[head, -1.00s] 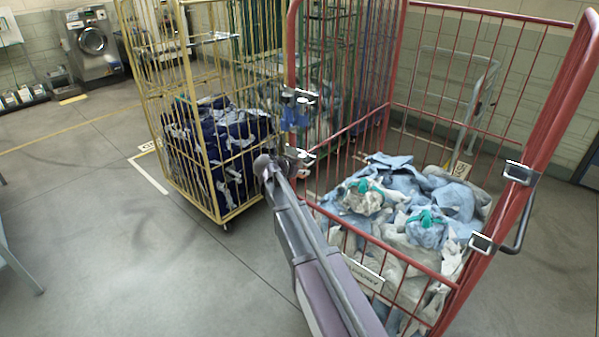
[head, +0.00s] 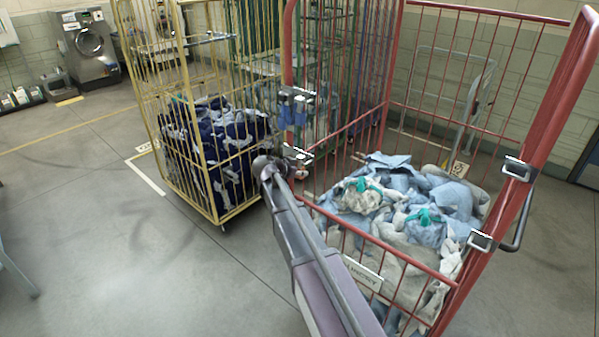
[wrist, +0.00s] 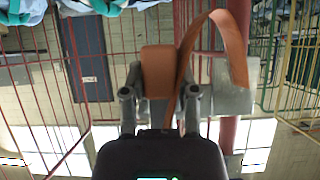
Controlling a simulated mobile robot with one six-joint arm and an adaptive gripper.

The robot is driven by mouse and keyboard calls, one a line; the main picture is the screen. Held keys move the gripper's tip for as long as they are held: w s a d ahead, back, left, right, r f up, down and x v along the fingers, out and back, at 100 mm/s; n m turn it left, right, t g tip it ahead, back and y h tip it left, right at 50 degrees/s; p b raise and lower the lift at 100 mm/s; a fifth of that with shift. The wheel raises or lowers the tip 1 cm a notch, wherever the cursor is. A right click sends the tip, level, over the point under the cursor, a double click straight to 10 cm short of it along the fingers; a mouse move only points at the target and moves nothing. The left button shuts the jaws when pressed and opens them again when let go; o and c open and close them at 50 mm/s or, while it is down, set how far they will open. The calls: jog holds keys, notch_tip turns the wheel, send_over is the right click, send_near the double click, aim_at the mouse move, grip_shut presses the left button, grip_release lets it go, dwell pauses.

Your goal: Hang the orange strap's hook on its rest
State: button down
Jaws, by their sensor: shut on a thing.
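In the wrist view my gripper (wrist: 160,97) is shut on the orange strap (wrist: 158,70), which stands between its two fingers. A loop of the strap curves up and over to the right. A grey metal piece (wrist: 232,95) shows right of the fingers, beside a red post; I cannot tell whether it is the hook or its rest. In the head view the end of my arm is by the left front post of the red cage, near a silver bracket (head: 297,154). The strap cannot be made out there.
The red cage (head: 400,255) holds pale blue and grey laundry (head: 385,205). Two silver brackets (head: 518,169) are on its right post. A yellow cage (head: 185,150) with dark blue laundry stands close on the left. The floor (head: 100,250) at front left is clear.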

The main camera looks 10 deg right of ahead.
jog(key=shift+f+b, duration=0.4)
jog(key=shift+f, duration=0.1)
jog(key=shift+c, duration=1.5)
grip_release()
jog(key=o, duration=0.3)
jog(key=shift+s+a, duration=0.15)
jog(key=shift+a, duration=0.05)
jog(key=s+a, duration=0.4)
jog(key=a, duration=0.1)
jog(key=shift+a, duration=0.2)
